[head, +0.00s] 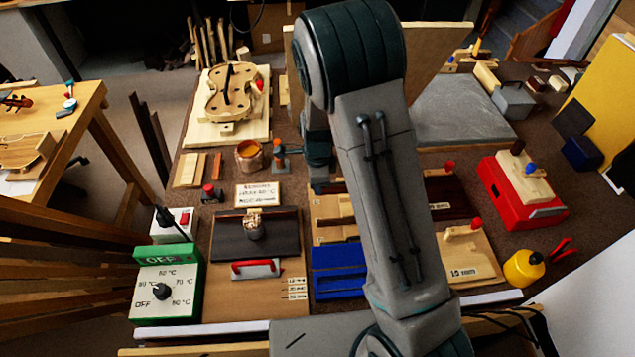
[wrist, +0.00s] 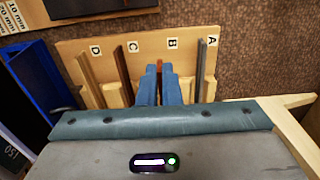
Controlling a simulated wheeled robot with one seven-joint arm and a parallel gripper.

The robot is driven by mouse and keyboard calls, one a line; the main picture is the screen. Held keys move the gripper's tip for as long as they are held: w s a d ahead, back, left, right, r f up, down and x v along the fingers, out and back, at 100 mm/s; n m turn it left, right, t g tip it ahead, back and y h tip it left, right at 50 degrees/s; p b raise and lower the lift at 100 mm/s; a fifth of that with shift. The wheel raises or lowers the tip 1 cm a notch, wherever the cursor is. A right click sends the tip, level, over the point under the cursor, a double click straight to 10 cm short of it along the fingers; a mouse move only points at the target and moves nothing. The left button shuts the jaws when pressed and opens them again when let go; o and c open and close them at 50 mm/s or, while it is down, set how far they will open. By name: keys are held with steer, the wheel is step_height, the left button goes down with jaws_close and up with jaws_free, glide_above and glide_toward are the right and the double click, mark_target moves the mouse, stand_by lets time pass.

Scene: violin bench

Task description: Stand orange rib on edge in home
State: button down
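The orange rib (wrist: 161,67) shows as a short orange-brown sliver between my fingertips in the wrist view, near the letter B on a pale wooden slotted board (wrist: 205,32). My gripper (wrist: 160,72) has its blue fingers close together, one on each side of the rib, and appears shut on it. The fingers hide most of the rib and its lower edge, so I cannot tell whether it is seated. Other strips stand at A (wrist: 199,68), C (wrist: 124,75) and D (wrist: 91,80). In the head view the board (head: 327,208) is partly covered by my arm.
A blue tray (head: 338,272) lies beside the board. A dark plate (head: 240,243) and a green temperature box (head: 167,290) are on the left. A violin body (head: 232,92) lies at the back left. A red box (head: 500,190) stands right.

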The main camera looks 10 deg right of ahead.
steer(key=shift+f+b, duration=1.8)
steer(key=shift+f, duration=1.1)
steer(key=c, duration=1.5)
jaws_free()
steer(key=shift+c, duration=0.2)
steer(key=shift+r, duration=0.1)
step_height(320, 180, up, 14)
steer(key=shift+f, duration=0.15)
steer(key=s+d+r+n+t, duration=0.1)
steer(key=s+d+r+n, duration=0.4)
steer(key=s+n, duration=0.3)
steer(key=s+d+r+n+t, duration=0.2)
steer(key=s+d+r+n, duration=0.3)
steer(key=s+n, duration=0.4)
steer(key=shift+s+r+n, duration=0.15)
steer(key=shift+s+n, duration=0.15)
steer(key=shift+s, duration=1.55)
